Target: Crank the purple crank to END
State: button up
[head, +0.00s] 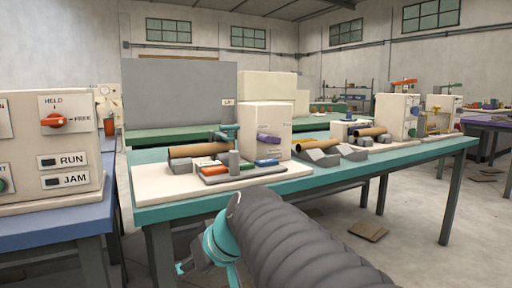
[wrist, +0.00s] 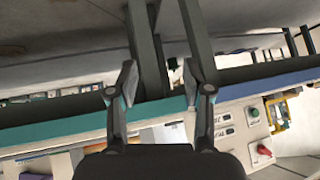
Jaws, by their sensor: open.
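The purple crank (head: 268,138) sticks out from the front of a cream box (head: 265,115) on the teal table, right of centre in the head view. Small print on the box is too small to read, and I cannot make out an END mark. My gripper (wrist: 160,88) is open and empty in the wrist view, which looks upside down. My arm hangs low in front of the table in the head view, with the gripper away from the crank. A purple piece (wrist: 36,176) shows at the lower left of the wrist view; I cannot tell whether it is the crank.
A RUN/JAM panel (head: 52,150) with a red knob stands on a blue table at left. More machines stand at right. Floor lies between table legs.

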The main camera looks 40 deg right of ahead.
jog(key=w+d+r+t+b, duration=0.2)
jog(key=w+d+r+t, duration=0.1)
jog(key=w+d+r, duration=0.3)
jog(key=t+h+b, duration=0.4)
jog(key=t, duration=0.3)
send_near(268, 138)
jog(key=w, duration=0.4)
jog(key=w+p, duration=0.1)
jog(key=w, duration=0.2)
jog(key=w+d, duration=0.1)
jog(key=w, duration=0.3)
jog(key=shift+w, duration=0.4)
grip_shut()
